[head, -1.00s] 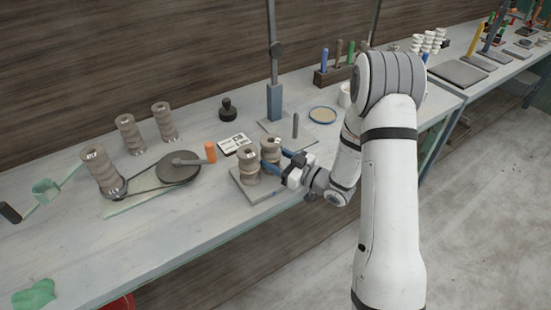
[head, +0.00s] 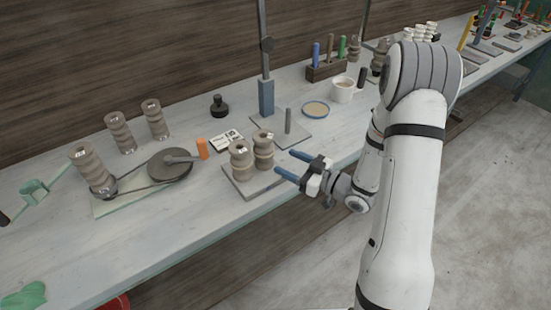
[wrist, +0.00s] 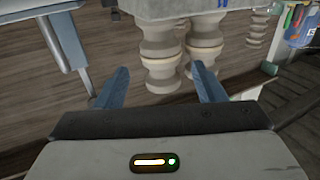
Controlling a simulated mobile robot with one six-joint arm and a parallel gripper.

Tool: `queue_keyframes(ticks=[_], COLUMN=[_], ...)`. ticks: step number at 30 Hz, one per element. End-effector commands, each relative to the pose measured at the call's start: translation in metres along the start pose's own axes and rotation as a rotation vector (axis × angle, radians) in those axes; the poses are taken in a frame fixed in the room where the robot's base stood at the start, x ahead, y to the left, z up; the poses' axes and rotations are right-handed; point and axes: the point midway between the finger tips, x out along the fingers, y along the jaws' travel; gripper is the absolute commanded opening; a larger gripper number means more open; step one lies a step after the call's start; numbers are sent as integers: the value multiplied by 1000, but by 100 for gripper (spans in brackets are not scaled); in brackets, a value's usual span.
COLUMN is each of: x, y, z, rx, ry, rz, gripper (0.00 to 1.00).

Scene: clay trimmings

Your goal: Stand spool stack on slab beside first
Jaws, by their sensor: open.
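Two grey-brown spool stacks stand upright side by side on a grey slab (head: 247,188) near the bench's front edge in the head view. The left stack (head: 241,160) and the right stack (head: 263,150) look very close together; I cannot tell if they touch. In the wrist view the two stacks (wrist: 160,55) and (wrist: 205,45) appear beyond the fingers. My gripper (head: 284,166) is open and empty, just right of the slab and apart from the stacks. Its blue fingers (wrist: 158,90) show wide apart in the wrist view.
More spool stacks (head: 120,132) stand at the back left. A belt-driven wheel (head: 170,165), an orange cylinder (head: 202,149) and a printed card (head: 227,140) lie left of the slab. A post stand (head: 266,97) and a small plate (head: 315,109) are behind.

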Motion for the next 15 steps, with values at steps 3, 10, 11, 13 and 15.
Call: queue_keyframes(ticks=[3, 10, 11, 13, 15], x=[-22, -42, -43, -42, -39], y=[1, 1, 1, 6, 15], z=[1, 0, 0, -1, -3], rx=[1, -3, -7, -29, -66], ry=[1, -3, -10, -48, -120], rz=[4, 3, 6, 26, 71], gripper=[63, 63, 63, 63, 63])
